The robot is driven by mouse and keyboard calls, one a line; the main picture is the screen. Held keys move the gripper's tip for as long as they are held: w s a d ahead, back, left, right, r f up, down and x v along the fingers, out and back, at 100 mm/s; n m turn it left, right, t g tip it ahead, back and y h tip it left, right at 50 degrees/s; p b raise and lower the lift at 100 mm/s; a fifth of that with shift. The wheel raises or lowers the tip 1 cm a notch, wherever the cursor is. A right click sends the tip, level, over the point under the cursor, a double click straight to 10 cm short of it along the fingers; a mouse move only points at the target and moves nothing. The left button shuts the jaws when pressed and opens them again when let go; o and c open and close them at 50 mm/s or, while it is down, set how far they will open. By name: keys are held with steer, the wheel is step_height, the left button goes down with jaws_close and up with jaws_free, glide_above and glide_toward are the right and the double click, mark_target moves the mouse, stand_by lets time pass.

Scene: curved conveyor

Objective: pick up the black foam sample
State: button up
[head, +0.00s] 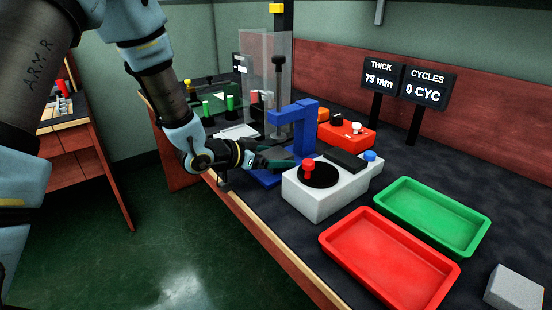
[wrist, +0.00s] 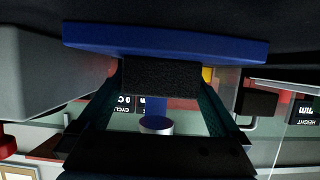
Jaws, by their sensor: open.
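The black foam sample (wrist: 162,78) is a dark block in the wrist view, which is upside down. It rests on the flat blue plate (wrist: 165,42) of the blue press stand (head: 304,120). My gripper (wrist: 160,92) is open, with one finger on each side of the block and little gap showing. I cannot tell whether the fingers touch it. A blue post with a pale round end (wrist: 156,125) shows over the plate. In the head view my gripper (head: 280,160) reaches in at the stand's base, and the sample is hard to make out there.
A white control box (head: 322,195) with a red knob stands right of the stand. A red tray (head: 338,240) and a green tray (head: 403,187) lie farther right. A clear guard (head: 264,75) stands behind. Signs (head: 427,88) read 75 mm and 0 CYC. A grey block (head: 514,288) sits at front right.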

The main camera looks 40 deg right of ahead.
steer(key=shift+d+f, duration=0.1)
steer(key=shift+d, duration=0.1)
steer(key=c, duration=1.2)
steer(key=shift+o, duration=0.2)
